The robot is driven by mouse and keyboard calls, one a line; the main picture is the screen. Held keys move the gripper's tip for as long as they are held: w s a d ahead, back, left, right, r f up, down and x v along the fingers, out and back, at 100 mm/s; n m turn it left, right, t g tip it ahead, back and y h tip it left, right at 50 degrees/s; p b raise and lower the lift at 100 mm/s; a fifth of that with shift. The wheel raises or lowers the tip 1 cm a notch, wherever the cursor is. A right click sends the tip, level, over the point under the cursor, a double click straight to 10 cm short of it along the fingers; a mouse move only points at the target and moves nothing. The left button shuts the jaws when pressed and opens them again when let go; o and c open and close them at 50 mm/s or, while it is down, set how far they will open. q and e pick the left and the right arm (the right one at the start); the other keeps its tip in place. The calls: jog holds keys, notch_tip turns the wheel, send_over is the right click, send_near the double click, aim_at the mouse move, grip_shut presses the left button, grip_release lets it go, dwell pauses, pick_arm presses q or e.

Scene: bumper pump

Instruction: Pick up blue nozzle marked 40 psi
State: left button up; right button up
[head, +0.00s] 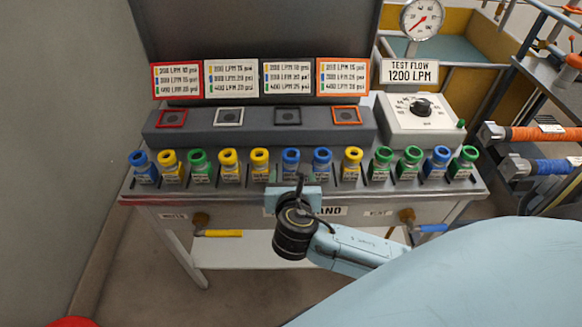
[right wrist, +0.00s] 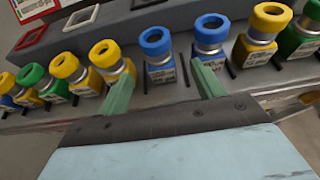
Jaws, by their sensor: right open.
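Several blue nozzles stand upright in a mixed row along the bench's front: one at the far left (head: 143,166), two adjacent near the middle, left (head: 291,163) and right (head: 322,163), and one toward the right end (head: 441,161). Their label print is too small to read, so I cannot tell which is marked 40 psi. My right gripper (head: 300,187) is in front of the middle pair. In the right wrist view, its green fingers are apart and empty. The left middle blue nozzle (right wrist: 156,46) shows beyond the gap; the right finger overlaps the right one (right wrist: 211,35). My left gripper is out of view.
Yellow (head: 259,161) and green nozzles (head: 381,160) stand close on both sides. Behind the row is a grey block (head: 190,127) with coloured square frames, below label cards (head: 231,78). A white dial box (head: 418,118) and gauge (head: 422,18) are at the right.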

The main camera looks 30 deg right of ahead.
aim_at(291, 170)
jog(key=x, duration=0.2)
jog(key=shift+w+d+f, duration=0.1)
jog(key=shift+w+f, duration=0.15)
jog(key=shift+w+d+f+b, duration=0.25)
jog(key=shift+w+b, duration=0.1)
jog(key=x, duration=0.1)
jog(key=b+x, duration=0.1)
jog(key=x, duration=0.1)
jog(key=shift+w+f, duration=0.15)
jog(key=shift+f, duration=0.35)
jog(key=shift+w+d+f+b, duration=0.15)
jog(key=shift+w+d+b, duration=0.15)
jog(key=shift+w, duration=0.2)
jog(key=c, duration=1.1)
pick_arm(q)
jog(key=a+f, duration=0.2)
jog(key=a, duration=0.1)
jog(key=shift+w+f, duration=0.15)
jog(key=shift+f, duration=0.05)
pick_arm(e)
jog(key=shift+c, duration=0.6)
